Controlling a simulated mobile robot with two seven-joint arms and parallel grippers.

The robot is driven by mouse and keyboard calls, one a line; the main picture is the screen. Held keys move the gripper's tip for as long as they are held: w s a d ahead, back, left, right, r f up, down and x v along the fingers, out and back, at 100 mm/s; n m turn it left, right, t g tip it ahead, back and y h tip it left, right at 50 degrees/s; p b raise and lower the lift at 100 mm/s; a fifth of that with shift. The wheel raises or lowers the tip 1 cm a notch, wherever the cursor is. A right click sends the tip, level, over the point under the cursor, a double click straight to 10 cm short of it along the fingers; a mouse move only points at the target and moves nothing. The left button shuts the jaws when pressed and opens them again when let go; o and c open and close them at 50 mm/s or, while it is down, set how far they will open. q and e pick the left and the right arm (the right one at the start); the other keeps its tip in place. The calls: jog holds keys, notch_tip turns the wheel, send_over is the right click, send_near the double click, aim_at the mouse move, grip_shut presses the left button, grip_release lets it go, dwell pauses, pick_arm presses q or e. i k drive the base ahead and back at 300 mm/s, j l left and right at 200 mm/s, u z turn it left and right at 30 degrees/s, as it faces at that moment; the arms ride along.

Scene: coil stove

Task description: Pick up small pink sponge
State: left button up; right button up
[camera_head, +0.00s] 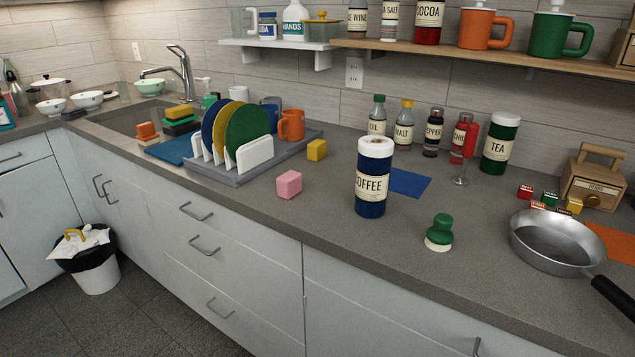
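A small pink sponge (289,184) lies on the grey countertop near its front edge, left of the coffee canister and in front of the dish rack. It is a small block and stands clear of the things around it. Neither of my grippers shows in the head view.
A blue coffee canister (374,178) stands to the sponge's right, with a yellow sponge (317,150) behind. A dish rack with plates (244,166) is at the left. A green-topped jar (439,233) and a frying pan (556,243) are farther right. Counter around the pink sponge is bare.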

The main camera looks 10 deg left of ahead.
aim_at(288, 185)
jog(key=i+j, duration=0.1)
jog(key=j, duration=0.35)
jog(key=i+j, duration=0.1)
jog(key=j, duration=0.35)
jog(key=i+j, duration=0.1)
jog(key=j, duration=0.35)
jog(key=i+j, duration=0.1)
jog(key=j, duration=0.3)
jog(key=j+z, duration=0.15)
jog(key=z, duration=0.3)
jog(key=j+z, duration=0.2)
jog(key=z, duration=0.2)
